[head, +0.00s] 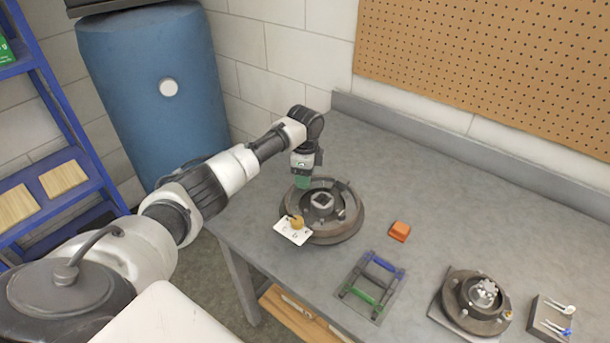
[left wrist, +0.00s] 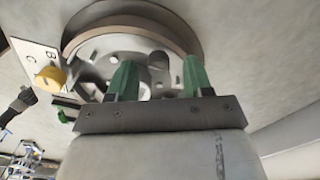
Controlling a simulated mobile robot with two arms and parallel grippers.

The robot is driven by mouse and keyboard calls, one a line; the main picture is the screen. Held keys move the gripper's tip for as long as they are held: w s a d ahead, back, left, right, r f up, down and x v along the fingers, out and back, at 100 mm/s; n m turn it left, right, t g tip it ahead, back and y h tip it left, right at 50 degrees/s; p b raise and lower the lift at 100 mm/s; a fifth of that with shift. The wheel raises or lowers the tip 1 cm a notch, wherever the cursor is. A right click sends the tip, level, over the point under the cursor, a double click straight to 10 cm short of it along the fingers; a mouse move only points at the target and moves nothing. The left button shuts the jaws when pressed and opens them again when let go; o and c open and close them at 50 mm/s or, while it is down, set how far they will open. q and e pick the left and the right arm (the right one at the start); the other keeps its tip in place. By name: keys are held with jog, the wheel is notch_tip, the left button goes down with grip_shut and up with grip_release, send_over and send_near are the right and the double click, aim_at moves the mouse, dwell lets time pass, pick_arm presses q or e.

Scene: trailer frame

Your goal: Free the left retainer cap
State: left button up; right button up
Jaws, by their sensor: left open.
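A round brown and grey brake-like assembly (head: 350,222) lies on the left part of the workbench, with a grey hub (head: 322,200) at its middle. It also shows in the left wrist view (left wrist: 180,40). A white card (head: 293,236) lettered B and C, with a yellow knob (head: 297,222) on it, sits at the front left rim; the knob shows in the wrist view too (left wrist: 50,77). I cannot tell which part is the left retainer cap. My left gripper (head: 302,181), with green fingertips (left wrist: 159,75), is open over the assembly's back left side. My right gripper is not in view.
An orange block (head: 399,231) lies right of the assembly. A rack with blue and green bars (head: 372,286), a second round assembly (head: 476,302) and a small tool holder (head: 552,320) stand farther right. A raised edge and pegboard (head: 490,70) bound the back. The bench's back middle is clear.

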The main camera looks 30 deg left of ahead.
pick_arm(q)
jog(key=shift+s+f, duration=0.15)
jog(key=shift+f, duration=0.3)
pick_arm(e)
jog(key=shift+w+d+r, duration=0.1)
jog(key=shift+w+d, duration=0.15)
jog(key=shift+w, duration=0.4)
pick_arm(q)
jog(key=shift+f, duration=0.1)
jog(key=c, duration=0.9)
jog(key=shift+c, duration=0.2)
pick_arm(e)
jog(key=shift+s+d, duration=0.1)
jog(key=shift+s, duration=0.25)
